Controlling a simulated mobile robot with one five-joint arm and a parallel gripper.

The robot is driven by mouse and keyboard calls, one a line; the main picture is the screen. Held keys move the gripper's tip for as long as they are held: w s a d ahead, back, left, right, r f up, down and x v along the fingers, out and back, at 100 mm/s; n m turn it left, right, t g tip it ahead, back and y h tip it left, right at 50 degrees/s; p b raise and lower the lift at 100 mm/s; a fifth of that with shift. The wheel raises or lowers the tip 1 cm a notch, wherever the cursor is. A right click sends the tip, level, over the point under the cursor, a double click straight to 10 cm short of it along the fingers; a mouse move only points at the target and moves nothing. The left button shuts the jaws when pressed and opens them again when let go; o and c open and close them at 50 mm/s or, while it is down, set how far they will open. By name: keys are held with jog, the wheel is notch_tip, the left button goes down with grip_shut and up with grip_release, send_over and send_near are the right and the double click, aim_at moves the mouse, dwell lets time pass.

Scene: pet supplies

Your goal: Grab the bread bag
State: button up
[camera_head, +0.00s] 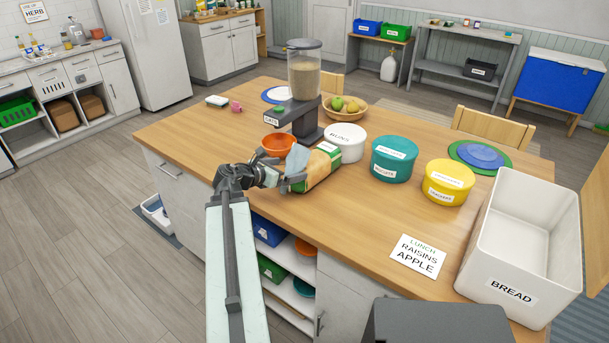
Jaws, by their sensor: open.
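The bread bag is most likely the green and tan package (322,167) lying on the wooden table, left of the round tubs; any print on it is too small to read. A pale blue part shows at its left end. My gripper (286,177) is at that left end, with its dark fingers open close around or against it. I cannot tell whether they touch it. My arm reaches in from the bottom of the view and hides part of the table edge.
A white bin (479,262) labelled BREAD stands at the right. White (346,152), teal (389,171) and yellow (443,195) tubs stand right of the package. An orange bowl (277,147) and a dispenser (308,138) are behind it. A card (404,262) lies in front.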

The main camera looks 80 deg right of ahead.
aim_at(289, 172)
jog(key=shift+s+f, duration=0.1)
jog(key=shift+f, duration=0.6)
jog(key=shift+b+x, duration=0.55)
jog(key=shift+x, duration=0.5)
jog(key=b+x, duration=0.2)
jog(key=x, duration=0.3)
jog(key=shift+s+d, duration=0.2)
jog(key=shift+s, duration=0.2)
jog(key=c, duration=1.9)
jog(key=shift+r, duration=0.1)
